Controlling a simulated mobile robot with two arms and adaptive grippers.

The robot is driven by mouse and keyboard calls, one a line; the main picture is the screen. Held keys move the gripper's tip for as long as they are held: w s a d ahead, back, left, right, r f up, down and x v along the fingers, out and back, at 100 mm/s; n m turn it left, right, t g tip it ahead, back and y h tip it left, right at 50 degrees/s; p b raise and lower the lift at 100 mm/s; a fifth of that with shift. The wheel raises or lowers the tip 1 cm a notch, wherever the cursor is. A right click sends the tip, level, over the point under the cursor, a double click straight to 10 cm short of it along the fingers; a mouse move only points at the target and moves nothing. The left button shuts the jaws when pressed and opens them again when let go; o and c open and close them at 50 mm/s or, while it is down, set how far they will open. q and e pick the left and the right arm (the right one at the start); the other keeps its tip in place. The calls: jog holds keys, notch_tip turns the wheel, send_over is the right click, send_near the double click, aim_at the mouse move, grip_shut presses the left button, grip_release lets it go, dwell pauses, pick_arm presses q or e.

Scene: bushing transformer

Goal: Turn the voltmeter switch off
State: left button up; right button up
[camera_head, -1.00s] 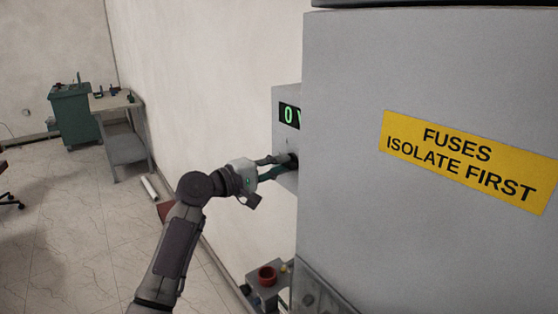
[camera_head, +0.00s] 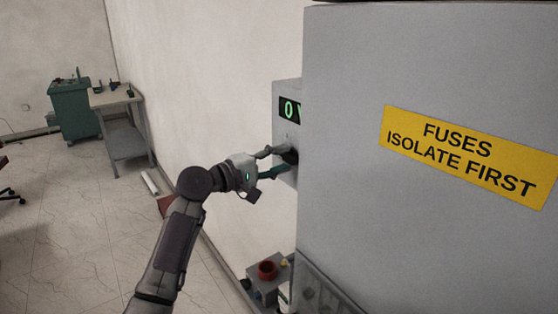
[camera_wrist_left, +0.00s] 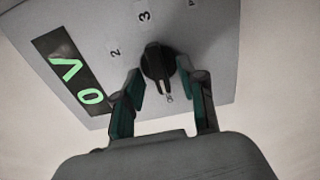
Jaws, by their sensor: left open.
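The voltmeter is a grey wall box (camera_head: 287,142), partly hidden by the large cabinet. Its display (camera_head: 290,111) shows a green 0 and part of a V; the display also shows in the left wrist view (camera_wrist_left: 72,70). The black rotary switch (camera_wrist_left: 157,66) sits on the box face among markings, with 2 and 3 legible. In the head view the switch (camera_head: 290,156) is a dark knob at the fingertips. My left gripper (camera_head: 274,162) is open at the box, its fingers (camera_wrist_left: 160,100) on either side of the switch's lower part. Contact cannot be told. My right gripper is not in view.
A large grey cabinet (camera_head: 345,190) with a yellow fuse label (camera_head: 468,157) fills the right side. A small box with a red part (camera_head: 267,270) stands below the voltmeter. A table (camera_head: 125,135) and green cabinet (camera_head: 74,115) stand far left, with open floor before them.

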pick_arm(q)
jog(key=v, duration=1.2)
jog(key=shift+w, duration=0.1)
